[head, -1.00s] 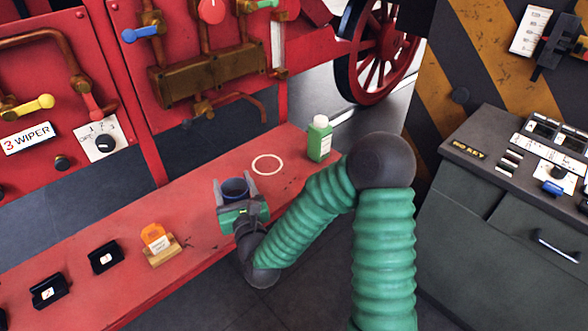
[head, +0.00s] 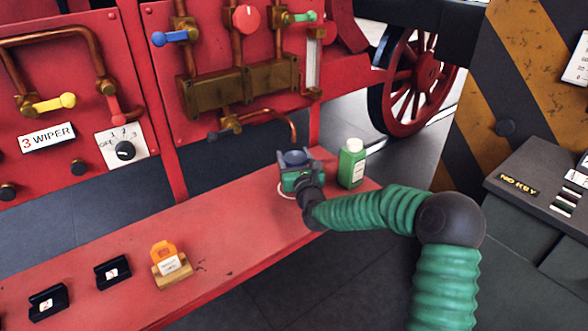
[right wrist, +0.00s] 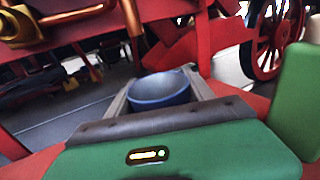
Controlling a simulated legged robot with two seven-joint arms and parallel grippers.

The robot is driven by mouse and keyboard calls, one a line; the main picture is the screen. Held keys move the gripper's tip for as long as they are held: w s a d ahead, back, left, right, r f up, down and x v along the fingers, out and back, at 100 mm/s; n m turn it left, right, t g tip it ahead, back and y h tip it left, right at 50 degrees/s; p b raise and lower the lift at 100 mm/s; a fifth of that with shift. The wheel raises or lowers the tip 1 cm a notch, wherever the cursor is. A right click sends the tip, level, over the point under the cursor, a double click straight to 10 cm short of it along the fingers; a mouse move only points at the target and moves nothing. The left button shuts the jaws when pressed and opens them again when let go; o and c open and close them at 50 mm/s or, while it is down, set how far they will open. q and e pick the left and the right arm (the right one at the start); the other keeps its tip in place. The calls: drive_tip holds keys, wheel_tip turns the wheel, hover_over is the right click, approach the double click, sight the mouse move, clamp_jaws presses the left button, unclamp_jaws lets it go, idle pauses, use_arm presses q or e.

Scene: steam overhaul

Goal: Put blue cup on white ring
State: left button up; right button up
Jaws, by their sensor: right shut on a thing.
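The blue cup (head: 295,158) is between the fingers of my right gripper (head: 293,163), which is shut on it. In the right wrist view the cup (right wrist: 162,90) looks upright, with a finger on each side. The white ring (head: 287,191) lies on the red bench; only its left edge shows, and the gripper and cup hide the rest. The cup is over or very near the ring. I cannot tell whether it touches the bench. My left gripper is not in view.
A green bottle (head: 351,164) with a white cap stands just right of the gripper. An orange tag on a wooden stand (head: 172,268) and two black numbered holders (head: 113,272) are on the red bench (head: 225,225) at left. The bench between is clear.

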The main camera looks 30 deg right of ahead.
drive_tip(key=f, duration=0.1)
drive_tip(key=f+b, duration=0.1)
drive_tip(key=f, duration=0.1)
drive_tip(key=shift+a, duration=0.35)
drive_tip(key=shift+w+f, duration=0.15)
drive_tip(key=shift+f, duration=0.15)
drive_tip(key=o, duration=1.6)
drive_tip(key=shift+d, duration=0.1)
drive_tip(key=shift+r, duration=0.2)
drive_tip(key=p+v, duration=0.1)
drive_tip(key=v, duration=1)
drive_tip(key=shift+s+p, duration=0.3)
drive_tip(key=shift+p, duration=0.05)
drive_tip(key=shift+s+a+f, duration=0.1)
drive_tip(key=shift+s+a, duration=0.1)
drive_tip(key=shift+s, duration=0.1)
